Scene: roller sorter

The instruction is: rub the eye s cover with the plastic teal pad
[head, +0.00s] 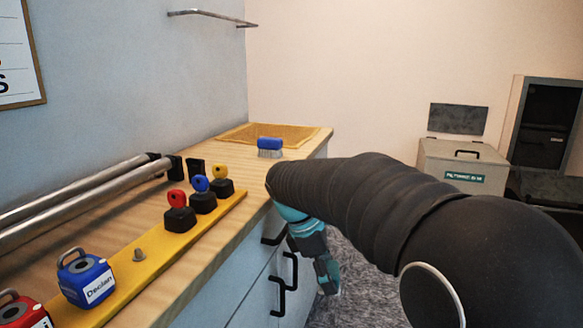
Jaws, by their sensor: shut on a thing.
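My gripper (322,262) hangs off the counter's front edge, pointing down in front of the drawers. It is shut on a small teal piece (329,282), which looks like the teal pad; only part of it shows between the dark fingers. Two small black upright blocks (195,168) stand on the counter at the far end of the metal rollers; one may be the eye, but its cover is too small to make out. My gripper is well to the right of and below these blocks, not touching them.
Metal rollers (95,203) run along the wall. A yellow strip (150,255) carries red, blue and yellow keys and a blue padlock (85,278). A blue brush (269,146) stands by a wooden tray (250,132). Drawer handles (278,297) stick out near my gripper.

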